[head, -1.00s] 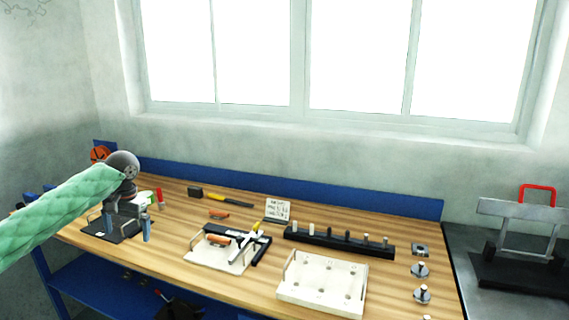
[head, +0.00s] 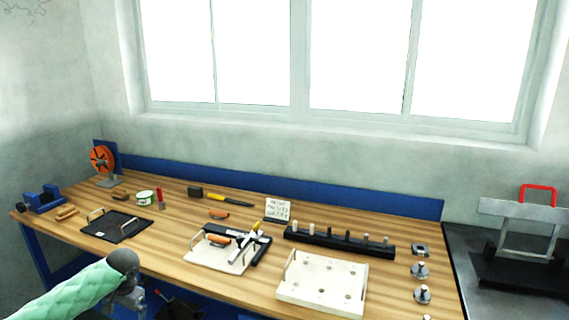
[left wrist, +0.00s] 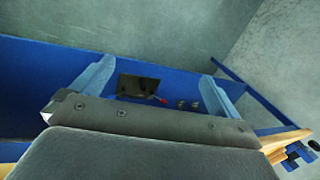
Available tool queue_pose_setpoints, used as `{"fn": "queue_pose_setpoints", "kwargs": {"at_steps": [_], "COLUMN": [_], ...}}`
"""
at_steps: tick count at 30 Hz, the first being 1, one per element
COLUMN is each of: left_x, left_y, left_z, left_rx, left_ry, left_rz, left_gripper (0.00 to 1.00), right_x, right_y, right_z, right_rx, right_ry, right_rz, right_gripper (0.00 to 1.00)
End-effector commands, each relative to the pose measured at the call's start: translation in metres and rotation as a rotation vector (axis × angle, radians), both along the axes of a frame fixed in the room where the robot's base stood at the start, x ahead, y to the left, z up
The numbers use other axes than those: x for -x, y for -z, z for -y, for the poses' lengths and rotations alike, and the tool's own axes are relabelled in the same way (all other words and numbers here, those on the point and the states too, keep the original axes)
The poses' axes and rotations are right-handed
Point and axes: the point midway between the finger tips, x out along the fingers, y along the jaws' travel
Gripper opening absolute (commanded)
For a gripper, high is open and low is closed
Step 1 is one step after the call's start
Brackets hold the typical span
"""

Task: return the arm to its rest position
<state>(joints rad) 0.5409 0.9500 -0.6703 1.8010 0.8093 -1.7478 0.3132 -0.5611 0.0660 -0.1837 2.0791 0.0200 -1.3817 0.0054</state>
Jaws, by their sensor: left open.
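My left arm, in a green quilted sleeve, comes in at the lower left of the head view. Its gripper (head: 138,298) hangs low in front of the workbench's front edge, partly cut off by the picture's bottom. In the left wrist view the left gripper (left wrist: 157,78) has its two blue-grey fingers wide apart with nothing between them. Beyond the fingers are a blue shelf (left wrist: 35,85) and a dark item on it. My right gripper is in neither view.
The wooden workbench (head: 185,265) carries a black tray (head: 118,228) with handles, a white tray (head: 213,258) with tools, a white holed fixture (head: 322,282) and a black peg rack (head: 338,242). An orange reel (head: 101,158) stands at the back left. A metal press (head: 525,240) stands at right.

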Motion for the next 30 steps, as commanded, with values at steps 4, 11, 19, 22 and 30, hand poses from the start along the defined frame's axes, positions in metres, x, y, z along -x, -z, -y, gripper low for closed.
{"fn": "queue_pose_setpoints", "kwargs": {"at_steps": [4, 11, 19, 22, 30], "left_x": [0.027, 0.068, 0.122, 0.143, 0.201], "left_y": [0.037, 0.084, 0.13, 0.145, 0.175], "left_z": [-0.006, -0.017, -0.031, -0.036, -0.052], "left_rx": [-0.025, -0.072, -0.132, -0.155, -0.223], "left_ry": [0.029, 0.079, 0.143, 0.169, 0.245], "left_rz": [0.001, 0.008, 0.014, 0.015, 0.015], "left_gripper": [1.0, 1.0, 1.0, 1.0, 1.0], "right_x": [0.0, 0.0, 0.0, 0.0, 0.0], "right_y": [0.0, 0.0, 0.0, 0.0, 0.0], "right_z": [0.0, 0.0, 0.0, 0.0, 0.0], "right_rx": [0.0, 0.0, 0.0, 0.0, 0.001], "right_ry": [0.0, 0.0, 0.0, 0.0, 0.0], "right_rz": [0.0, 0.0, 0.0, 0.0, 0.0], "right_gripper": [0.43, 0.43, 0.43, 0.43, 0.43]}}
